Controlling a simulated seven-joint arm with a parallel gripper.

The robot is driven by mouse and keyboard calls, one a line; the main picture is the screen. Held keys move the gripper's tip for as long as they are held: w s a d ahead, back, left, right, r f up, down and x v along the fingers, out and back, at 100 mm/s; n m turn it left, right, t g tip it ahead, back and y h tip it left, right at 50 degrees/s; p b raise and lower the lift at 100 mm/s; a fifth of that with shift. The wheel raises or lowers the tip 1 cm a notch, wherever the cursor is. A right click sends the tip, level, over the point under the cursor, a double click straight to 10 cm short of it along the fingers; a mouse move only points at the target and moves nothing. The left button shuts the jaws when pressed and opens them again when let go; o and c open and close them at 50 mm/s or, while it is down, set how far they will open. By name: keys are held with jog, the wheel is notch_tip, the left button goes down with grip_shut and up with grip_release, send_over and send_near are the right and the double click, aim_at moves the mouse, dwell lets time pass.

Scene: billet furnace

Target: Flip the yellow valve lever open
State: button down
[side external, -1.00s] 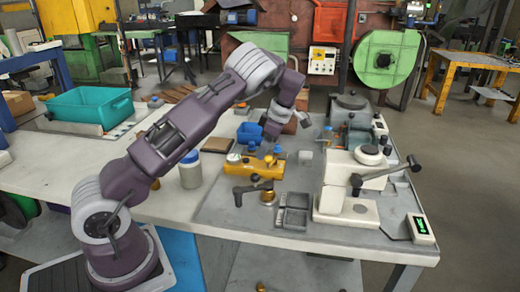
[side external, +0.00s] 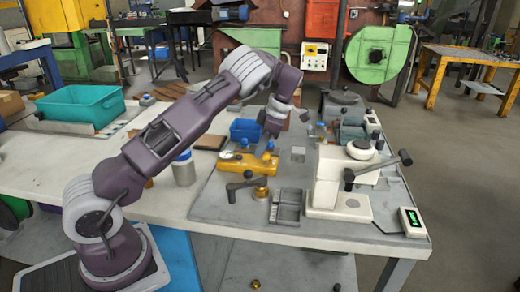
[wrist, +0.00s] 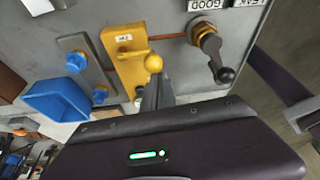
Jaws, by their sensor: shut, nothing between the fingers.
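The yellow valve block (side external: 240,165) lies on the grey work plate, and its body also shows in the wrist view (wrist: 122,52) with a small white label. A yellow ball knob (wrist: 154,63) stands at its edge; the lever under it is mostly hidden. My gripper (wrist: 157,84) is shut and empty, its fingertips close to the ball knob. I cannot tell whether they touch. In the side view my gripper (side external: 270,141) hangs just above the block's far right end. A brass fitting with a dark handle (wrist: 217,60) sits right of the block, joined by a copper-coloured pipe.
A blue bin (wrist: 62,98) and blue knobs (wrist: 76,62) are left of the block. A white machine (side external: 340,185) with dark handles stands to the right, and a grey divided tray (side external: 286,205) in front. A blue-capped jar (side external: 184,170) stands left.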

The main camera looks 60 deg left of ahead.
notch_tip(320, 180, up, 10)
jog(key=shift+s+a, duration=0.15)
jog(key=shift+s, duration=0.05)
dwell(0.5)
jog(key=shift+r, duration=0.1)
jog(key=s+d+r+m+t+h, duration=0.3)
jog(key=s+d+r+m+t, duration=0.3)
jog(key=s+d+r+m, duration=0.85)
jog(key=s+d+f+m+t, duration=0.1)
jog(key=s+d+f+m, duration=0.2)
jog(key=s+m, duration=0.4)
jog(key=s+d+f+m+t, duration=0.1)
jog(key=s+d+f+m, duration=0.3)
jog(key=s+m, duration=0.2)
jog(key=shift+s+d+m+t, duration=0.35)
jog(key=shift+s+d+t, duration=0.05)
jog(key=shift+s, duration=0.7)
